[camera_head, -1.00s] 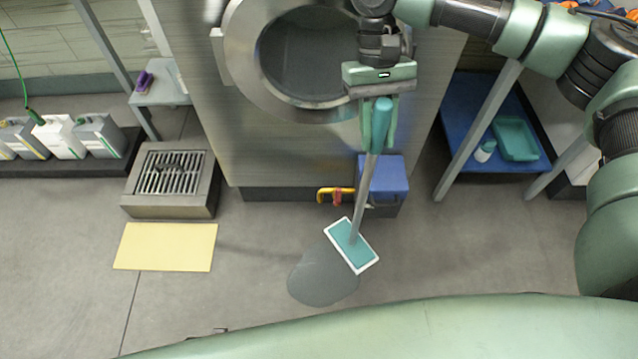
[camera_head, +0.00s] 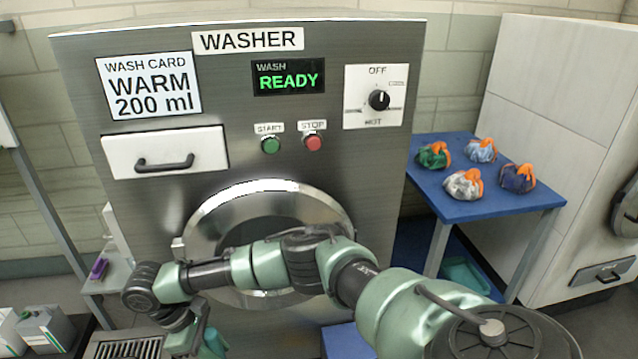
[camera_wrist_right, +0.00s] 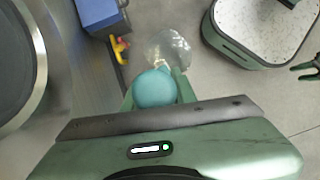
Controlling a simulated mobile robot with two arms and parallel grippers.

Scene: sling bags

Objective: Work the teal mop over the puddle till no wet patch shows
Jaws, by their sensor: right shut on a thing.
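My right gripper (camera_wrist_right: 155,92) is shut on the teal mop's handle (camera_wrist_right: 155,88), whose round teal end shows between the fingers in the right wrist view. The mop's head is not clearly visible behind the grip. A pale, glossy wet patch (camera_wrist_right: 170,46) shows on the floor just beyond the handle. In the head view my right arm reaches across to the left, with part of the gripper and a bit of teal low at the bottom edge; the floor there is out of frame. My left gripper (camera_wrist_right: 305,71) shows small at the right edge of the wrist view, its fingers apart.
The steel washer (camera_head: 240,150) fills the middle, its panel reading READY. A blue table (camera_head: 470,205) with several sling bags stands right. A floor grate (camera_head: 125,347) and jugs (camera_head: 40,330) are lower left. In the wrist view, a blue box (camera_wrist_right: 98,14) and yellow handle (camera_wrist_right: 119,48) border the patch.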

